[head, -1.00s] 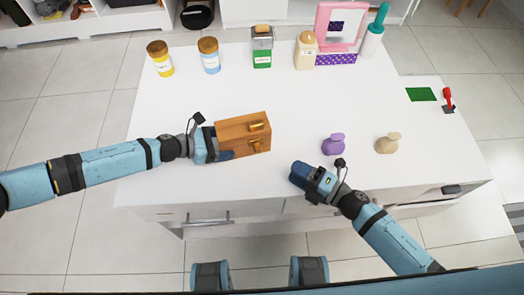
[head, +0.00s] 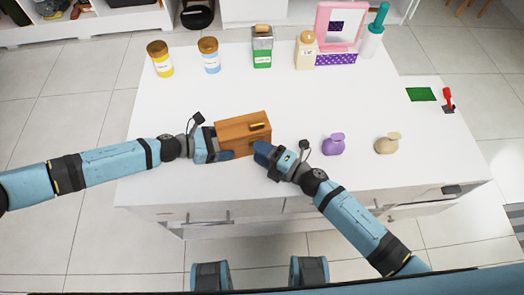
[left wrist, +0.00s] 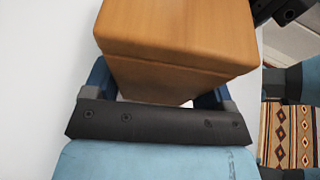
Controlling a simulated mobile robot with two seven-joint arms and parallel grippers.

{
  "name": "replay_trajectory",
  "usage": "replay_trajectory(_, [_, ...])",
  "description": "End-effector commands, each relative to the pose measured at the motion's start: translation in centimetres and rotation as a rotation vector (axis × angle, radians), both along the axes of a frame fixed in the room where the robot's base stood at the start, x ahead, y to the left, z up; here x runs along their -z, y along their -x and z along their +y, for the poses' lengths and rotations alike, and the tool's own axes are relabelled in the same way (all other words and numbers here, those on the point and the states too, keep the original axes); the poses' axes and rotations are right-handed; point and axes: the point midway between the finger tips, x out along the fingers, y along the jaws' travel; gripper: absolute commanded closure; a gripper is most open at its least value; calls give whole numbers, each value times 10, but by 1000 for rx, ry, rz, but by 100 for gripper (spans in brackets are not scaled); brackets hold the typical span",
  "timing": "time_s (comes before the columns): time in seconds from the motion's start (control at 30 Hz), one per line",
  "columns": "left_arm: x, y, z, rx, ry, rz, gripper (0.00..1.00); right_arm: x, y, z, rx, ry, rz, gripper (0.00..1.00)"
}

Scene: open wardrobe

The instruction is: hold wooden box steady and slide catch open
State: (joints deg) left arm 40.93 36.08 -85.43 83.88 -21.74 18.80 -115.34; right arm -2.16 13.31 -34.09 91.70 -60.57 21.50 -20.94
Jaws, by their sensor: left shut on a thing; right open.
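The wooden box (head: 240,126) stands on the white table, with a brass-coloured fitting (head: 257,126) on its front face. My left gripper (head: 226,155) is shut on the box's left end. In the left wrist view the box (left wrist: 175,40) sits between the two blue fingers of the left gripper (left wrist: 155,95). My right gripper (head: 260,150) is open, with its fingertips at the lower right of the box's front. It hides the lower fitting, and I cannot tell whether it touches it.
A purple bottle (head: 334,144) and a beige bottle (head: 387,143) stand to the right. A yellow jar (head: 161,62), blue jar (head: 210,58), green container (head: 262,52), cream bottle (head: 306,52) and pink-framed mirror (head: 338,28) line the back. The table's middle is clear.

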Motion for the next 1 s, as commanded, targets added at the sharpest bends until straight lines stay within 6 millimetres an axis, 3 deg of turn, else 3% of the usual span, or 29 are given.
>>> replay_trajectory(0.03, [0,0,0,-1,-1,0,41,0,0,0,0,0,0,51])
replay_trajectory(0.2, [0,0,0,-1,-1,0,41,0,0,0,0,0,0,90])
replay_trajectory(0.27, [0,0,0,-1,-1,0,41,0,0,0,0,0,0,100])
replay_trajectory(0.47, [0,0,0,-1,-1,0,42,0,-1,-6,0,1,1,100])
replay_trajectory(0.7, [0,-1,1,-3,-1,0,42,0,-5,-35,1,3,0,100])
replay_trajectory(0.93, [0,-2,3,-7,-3,-1,42,0,-5,-36,2,1,0,100])
replay_trajectory(0.97, [0,-2,3,-7,-4,0,42,0,-5,-36,2,2,0,72])
replay_trajectory(1.0, [0,-3,3,-8,-4,-1,42,0,-5,-36,2,2,1,63])
